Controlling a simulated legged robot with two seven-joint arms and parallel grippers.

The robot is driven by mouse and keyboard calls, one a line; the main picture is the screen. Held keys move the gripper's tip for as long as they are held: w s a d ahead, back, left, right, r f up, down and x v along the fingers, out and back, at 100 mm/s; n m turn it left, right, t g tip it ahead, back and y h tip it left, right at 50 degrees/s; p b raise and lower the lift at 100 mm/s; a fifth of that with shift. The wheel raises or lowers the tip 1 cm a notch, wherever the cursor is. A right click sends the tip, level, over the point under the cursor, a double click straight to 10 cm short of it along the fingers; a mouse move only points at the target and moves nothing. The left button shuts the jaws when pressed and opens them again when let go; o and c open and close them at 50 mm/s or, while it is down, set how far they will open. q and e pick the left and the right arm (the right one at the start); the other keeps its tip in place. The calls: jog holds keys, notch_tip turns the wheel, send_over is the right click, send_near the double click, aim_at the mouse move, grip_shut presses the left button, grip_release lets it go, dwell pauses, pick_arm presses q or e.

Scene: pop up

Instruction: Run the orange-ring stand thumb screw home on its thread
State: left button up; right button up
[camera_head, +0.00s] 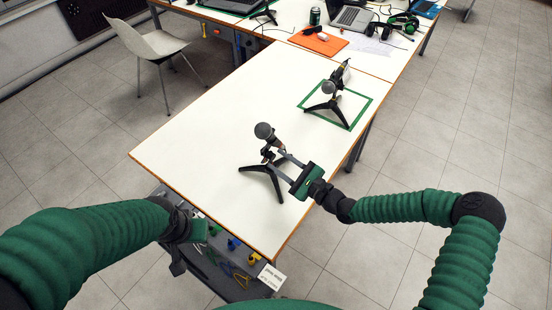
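A small black tripod stand with a round-headed microphone (264,131) stands upright near the middle of the white table (205,135). A second, similar stand (329,108) stands farther back inside a green outlined square (365,107). I cannot make out an orange ring or a thumb screw on either at this size. My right gripper (279,160) reaches in from the right, its two fingers apart at the near stand's neck, just below the microphone. Whether they touch it is unclear. My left gripper (178,262) hangs low at the left, beside the table's near edge; its fingers are too dark to read.
A white chair (150,42) stands at the left. Tools hang below the near table edge. The table left of the near stand is clear.

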dwell(0.3)
jog(key=shift+w+a+b, duration=0.4)
jog(key=shift+w+a, duration=0.05)
jog(key=shift+a, duration=0.15)
jog(key=shift+w+a, duration=0.25)
grip_shut()
jog(key=m, duration=0.4)
jog(key=shift+d, duration=0.1)
jog(key=shift+c, duration=0.9)
grip_release()
jog(key=shift+m, duration=0.6)
jog(key=o, duration=0.4)
